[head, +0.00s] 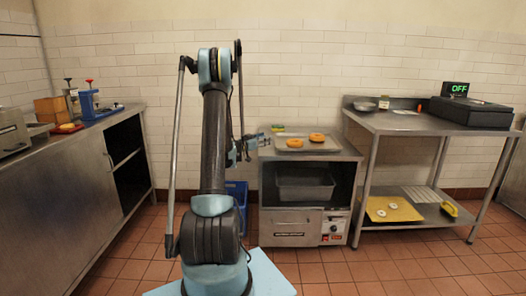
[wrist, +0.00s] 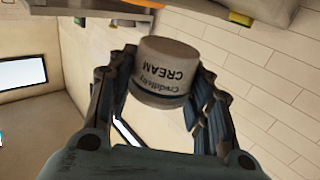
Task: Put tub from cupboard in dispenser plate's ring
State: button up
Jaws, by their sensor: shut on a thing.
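A grey-white tub (wrist: 165,72) with dark "CREAM" lettering is held between the fingers of my gripper (wrist: 163,85) in the wrist view. The lettering appears upside down there. In the head view my gripper (head: 250,146) is beside the left end of the middle table; the tub is too small to make out clearly. A blue dispenser (head: 88,103) with a red knob stands on the left counter; its plate and ring are not clear. The cupboard (head: 128,165) under the left counter stands open and dark inside.
The middle table carries a tray (head: 311,147) with two orange bagels (head: 316,137) and a yellow-green block (head: 278,128). A blue crate (head: 238,190) is on the floor. The right table holds a dark OFF-display machine (head: 470,112). Floor is clear between left counter and me.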

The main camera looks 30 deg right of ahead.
aim_at(264, 154)
jog(key=shift+f, duration=2.5)
jog(key=o, duration=0.7)
jog(key=shift+f, duration=0.1)
jog(key=shift+o, duration=0.2)
